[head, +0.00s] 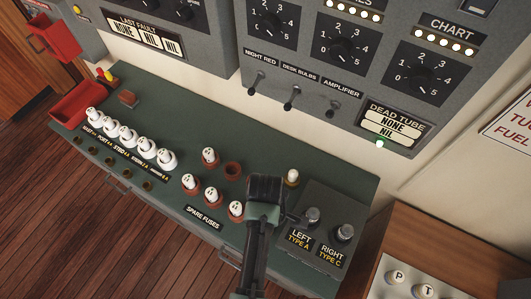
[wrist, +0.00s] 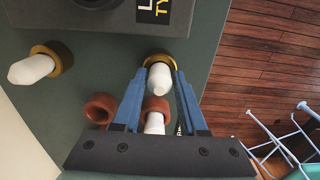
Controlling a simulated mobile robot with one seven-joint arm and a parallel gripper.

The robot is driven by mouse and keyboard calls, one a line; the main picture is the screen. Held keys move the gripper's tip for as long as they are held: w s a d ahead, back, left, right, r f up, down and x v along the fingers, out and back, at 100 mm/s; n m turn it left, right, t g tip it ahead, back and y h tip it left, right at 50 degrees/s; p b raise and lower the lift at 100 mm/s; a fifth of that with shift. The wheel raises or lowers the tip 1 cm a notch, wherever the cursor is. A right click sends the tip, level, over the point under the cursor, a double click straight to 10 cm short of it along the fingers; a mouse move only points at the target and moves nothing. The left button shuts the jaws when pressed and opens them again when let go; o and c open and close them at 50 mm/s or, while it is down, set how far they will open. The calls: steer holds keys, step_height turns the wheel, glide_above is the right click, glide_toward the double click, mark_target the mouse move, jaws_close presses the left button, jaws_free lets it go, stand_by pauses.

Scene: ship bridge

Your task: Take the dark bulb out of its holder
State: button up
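The grey box (head: 316,262) at the desk's right end bears two small bulb-like fittings: the left one (head: 312,215), labelled type A, and the right one (head: 345,232), labelled type C. Both look grey and unlit; I cannot tell which is the dark bulb. My gripper (head: 265,190) is left of the box, pointing down at the desk. In the wrist view my gripper (wrist: 159,75) is open, its blue fingers on either side of a white bulb-shaped piece (wrist: 160,78) in a brass-ringed holder. My gripper hides this piece in the head view.
Another white piece (head: 291,178) stands in a brass ring behind my gripper. Spare fuses (head: 189,182) sit in brown rings to the left, beside an empty ring (head: 232,170). A fuse row (head: 130,138) and red tray (head: 83,103) are farther left. A wooden cabinet (head: 440,245) is right.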

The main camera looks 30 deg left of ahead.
jaws_close()
